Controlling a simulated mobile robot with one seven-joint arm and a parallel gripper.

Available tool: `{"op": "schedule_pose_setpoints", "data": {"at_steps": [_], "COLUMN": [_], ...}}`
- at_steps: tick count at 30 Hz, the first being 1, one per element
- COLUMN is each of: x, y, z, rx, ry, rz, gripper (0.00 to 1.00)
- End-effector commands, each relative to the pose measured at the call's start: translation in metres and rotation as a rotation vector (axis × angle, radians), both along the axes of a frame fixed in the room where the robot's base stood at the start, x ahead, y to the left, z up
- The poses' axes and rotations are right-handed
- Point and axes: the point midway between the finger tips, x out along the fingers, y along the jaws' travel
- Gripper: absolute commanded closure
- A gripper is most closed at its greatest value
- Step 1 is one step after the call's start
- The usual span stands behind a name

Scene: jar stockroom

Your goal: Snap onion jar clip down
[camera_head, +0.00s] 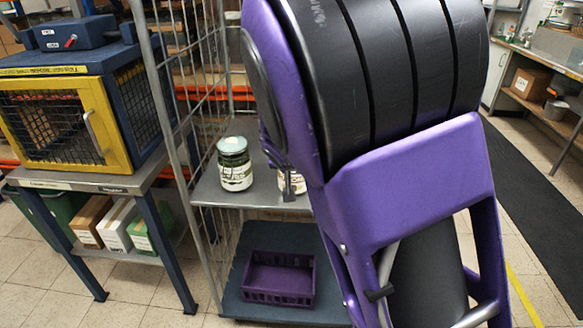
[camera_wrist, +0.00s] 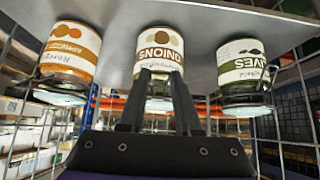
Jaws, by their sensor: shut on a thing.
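The onion jar (camera_wrist: 158,48) is in the middle of the wrist view, which shows the jars upside down. Its label reads ONIONS, with brown and tan discs. My gripper (camera_wrist: 163,78) reaches across the lid end, its two dark fingers shut at the jar's front. The clip is hidden by the fingers, so I cannot make out its angle. In the head view the onion jar (camera_head: 298,184) shows only partly beside my arm. It stands upright on the grey shelf (camera_head: 250,198).
An olives jar (camera_head: 235,165) stands left of the onion jar in the head view. An apricot jar (camera_wrist: 70,55) stands on its other side in the wrist view. Wire cage walls (camera_head: 172,110) flank the shelf. A purple crate (camera_head: 279,278) sits below. A yellow-doored cabinet (camera_head: 60,125) stands left.

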Motion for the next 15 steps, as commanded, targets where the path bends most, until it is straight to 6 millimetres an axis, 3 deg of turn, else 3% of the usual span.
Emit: {"op": "schedule_pose_setpoints", "data": {"at_steps": [15], "x": [-0.0032], "y": [0.0015], "z": [-0.01], "rx": [-0.014], "ry": [-0.203], "rz": [0.004], "gripper": [1.0]}}
